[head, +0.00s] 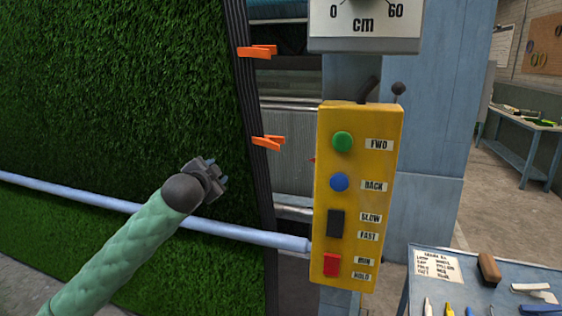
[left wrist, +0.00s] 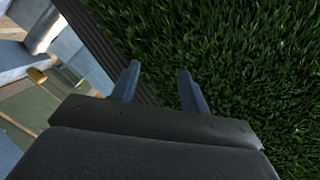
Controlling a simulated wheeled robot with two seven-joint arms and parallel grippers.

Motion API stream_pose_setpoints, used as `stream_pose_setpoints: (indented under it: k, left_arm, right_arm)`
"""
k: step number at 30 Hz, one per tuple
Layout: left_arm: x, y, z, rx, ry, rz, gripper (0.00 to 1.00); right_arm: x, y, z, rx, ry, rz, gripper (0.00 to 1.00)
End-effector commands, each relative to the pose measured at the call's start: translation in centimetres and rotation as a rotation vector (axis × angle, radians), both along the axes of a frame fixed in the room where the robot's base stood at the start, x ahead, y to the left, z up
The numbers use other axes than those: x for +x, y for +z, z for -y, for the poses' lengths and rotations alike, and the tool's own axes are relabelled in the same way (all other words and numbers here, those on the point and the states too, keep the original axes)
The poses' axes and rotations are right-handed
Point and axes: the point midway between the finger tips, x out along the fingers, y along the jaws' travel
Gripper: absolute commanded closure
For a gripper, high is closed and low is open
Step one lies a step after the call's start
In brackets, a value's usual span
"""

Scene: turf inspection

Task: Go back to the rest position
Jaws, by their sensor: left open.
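My left gripper (head: 220,176) is in front of the hanging green turf in the head view, left of the yellow control box. Its two fingers (left wrist: 158,88) stand apart with nothing between them in the left wrist view, over the turf (left wrist: 240,50) and its dark edge strip. The yellow control box (head: 322,220) has a green FWD button (head: 342,141), a blue BACK button (head: 339,182), a black SLOW/FAST switch (head: 336,223) and a red RUN/HOLD switch (head: 331,264). The gripper is apart from the box. My right gripper does not show.
A pale blue rail (head: 230,231) crosses in front of the turf. Orange clips (head: 258,51) sit on the turf's dark edge. A tool table (head: 475,272) stands at lower right, with a workbench (head: 530,122) behind. A cm gauge (head: 364,30) is above the box.

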Motion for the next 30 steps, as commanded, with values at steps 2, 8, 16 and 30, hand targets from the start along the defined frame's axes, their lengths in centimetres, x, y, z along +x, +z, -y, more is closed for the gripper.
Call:
stream_pose_setpoints:
  k: [2,8,16,30]
  left_arm:
    - [-0.5,-1.8,-0.2,-0.045,0.036,-0.046,0.55]
    - [-1.9,-7.4,-0.8,-0.152,0.129,-0.170,0.55]
    - [-5.8,-17.9,-1.2,-0.277,0.250,-0.370,0.55]
    - [-15.7,-35.5,-1.0,-0.398,0.382,-0.674,0.55]
  right_arm:
    - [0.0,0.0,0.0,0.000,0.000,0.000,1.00]
    - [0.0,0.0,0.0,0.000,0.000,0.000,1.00]
    - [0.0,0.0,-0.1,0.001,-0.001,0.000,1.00]
    - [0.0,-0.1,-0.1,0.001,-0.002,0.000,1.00]
